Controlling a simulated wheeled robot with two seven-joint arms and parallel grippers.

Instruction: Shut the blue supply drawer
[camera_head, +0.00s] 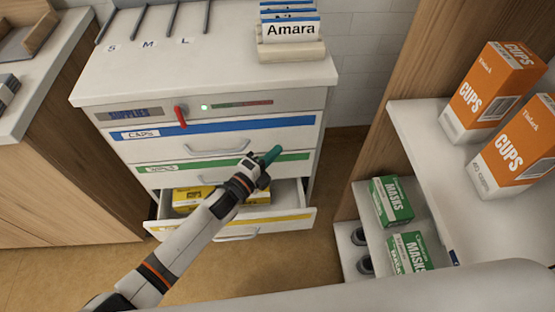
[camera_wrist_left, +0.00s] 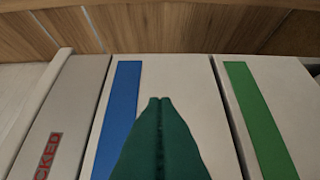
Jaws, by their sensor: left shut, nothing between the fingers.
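The blue supply drawer (camera_head: 225,139) is the top drawer of a white cabinet, with a blue strip, a "CAPS" label and a grey handle. Its front looks about flush with the panel above; I cannot tell if a small gap remains. In the left wrist view its blue strip (camera_wrist_left: 118,115) stands left of the fingers. My left gripper (camera_head: 270,155) is shut and empty, its teal fingers in front of the cabinet near the right end of the green strip. In the wrist view the closed fingertips (camera_wrist_left: 160,100) overlap the blue drawer's front; contact cannot be told. My right gripper is not in view.
The green drawer (camera_head: 222,167) looks closed. The yellow drawer (camera_head: 285,223) below stands open with a yellow box (camera_head: 190,198) inside. A red lever (camera_head: 180,115) sticks out of the top panel. A shelf (camera_head: 425,120) with orange cups boxes (camera_head: 490,95) stands at right.

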